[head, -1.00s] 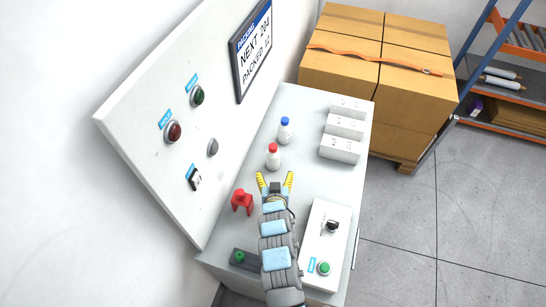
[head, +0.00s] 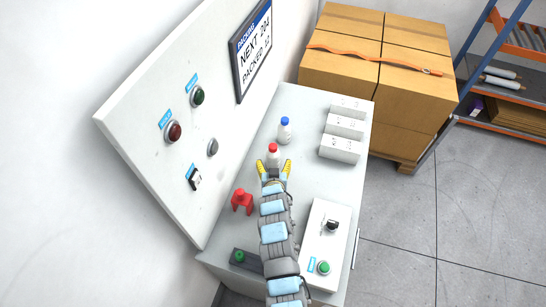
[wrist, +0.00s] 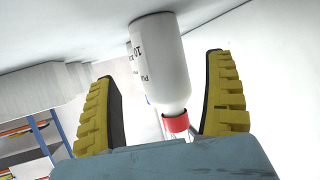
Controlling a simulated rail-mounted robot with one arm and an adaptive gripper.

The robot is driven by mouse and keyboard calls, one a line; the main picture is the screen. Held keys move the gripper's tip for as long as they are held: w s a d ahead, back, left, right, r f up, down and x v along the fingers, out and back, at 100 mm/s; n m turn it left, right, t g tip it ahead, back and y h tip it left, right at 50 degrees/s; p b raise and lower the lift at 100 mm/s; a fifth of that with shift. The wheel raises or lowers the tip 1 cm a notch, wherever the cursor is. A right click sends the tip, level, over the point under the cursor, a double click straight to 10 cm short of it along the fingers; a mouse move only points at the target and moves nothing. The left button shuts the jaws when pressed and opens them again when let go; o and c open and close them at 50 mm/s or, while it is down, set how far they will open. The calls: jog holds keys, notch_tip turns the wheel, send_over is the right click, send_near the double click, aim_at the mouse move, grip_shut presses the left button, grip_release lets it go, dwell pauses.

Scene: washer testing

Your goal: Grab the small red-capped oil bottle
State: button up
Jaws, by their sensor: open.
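The small red-capped oil bottle (head: 273,155) stands upright on the grey bench top in the head view. It is white with a red cap. In the wrist view the bottle (wrist: 162,62) shows upside down between the two yellow-padded fingers, with dark print on its side. My gripper (head: 274,166) is open, its fingertips on either side of the bottle's lower part, and gaps show between bottle and fingers in the wrist view (wrist: 165,95). The bottle's base is partly hidden by my gripper in the head view.
A blue-capped white bottle (head: 285,132) stands just behind. White boxes (head: 341,149) line the right edge. A red bracket-like object (head: 242,201) is at left, and a white control box (head: 326,240) at the front right. The sloped panel (head: 165,110) rises on the left.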

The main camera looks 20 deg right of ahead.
aim_at(273, 162)
jog(key=shift+w+d, duration=0.15)
jog(key=shift+w, duration=0.4)
jog(key=shift+x, duration=1.4)
jog(key=c, duration=1.4)
jog(key=shift+o, duration=0.2)
jog(key=shift+r, duration=0.1)
